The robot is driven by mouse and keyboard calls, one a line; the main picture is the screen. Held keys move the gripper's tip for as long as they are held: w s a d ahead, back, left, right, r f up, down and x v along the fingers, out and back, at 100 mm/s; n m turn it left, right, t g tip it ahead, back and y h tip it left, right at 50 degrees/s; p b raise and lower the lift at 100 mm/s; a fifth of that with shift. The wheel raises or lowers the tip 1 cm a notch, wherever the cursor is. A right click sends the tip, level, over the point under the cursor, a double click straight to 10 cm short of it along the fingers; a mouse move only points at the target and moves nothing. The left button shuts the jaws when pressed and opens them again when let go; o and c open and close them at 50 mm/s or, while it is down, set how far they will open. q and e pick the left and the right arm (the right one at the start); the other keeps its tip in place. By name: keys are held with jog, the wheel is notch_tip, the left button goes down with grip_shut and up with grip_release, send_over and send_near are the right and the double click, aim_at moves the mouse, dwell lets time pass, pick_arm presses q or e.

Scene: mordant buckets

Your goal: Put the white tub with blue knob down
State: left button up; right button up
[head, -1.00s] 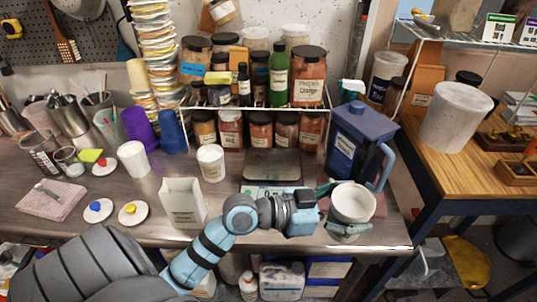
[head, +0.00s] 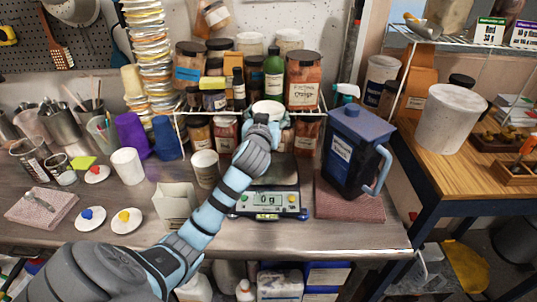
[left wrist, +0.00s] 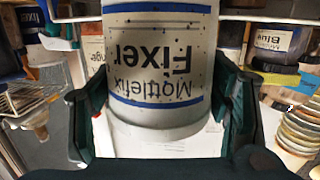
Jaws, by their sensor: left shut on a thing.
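My left gripper (head: 264,122) is shut on a white tub (head: 268,107) in front of the rack of jars, at the far side of the scale. In the left wrist view the tub (left wrist: 160,75) sits between the two fingers (left wrist: 162,108); it has blue bands and an upside-down "Mottlefix Fixer" label. The tub looks open-topped in the head view, and I see no knob on it. A white lid with a blue knob (head: 87,217) lies at the left of the bench. I cannot tell whether the tub touches anything below. My right gripper is not in view.
The scale (head: 268,203) reads 0 g and its plate looks empty. A blue jug (head: 352,150) stands on a pink cloth (head: 345,205) to its right. A white carton (head: 176,205) and white cup (head: 205,168) stand left. The wire rack (head: 310,112) is crowded with jars.

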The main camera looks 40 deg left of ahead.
pick_arm(q)
notch_tip(320, 180, down, 11)
jog(key=shift+f+b, duration=0.1)
jog(key=shift+b, duration=0.85)
jog(key=o, duration=1.3)
jog(key=v, duration=1.2)
jog(key=shift+p, duration=0.35)
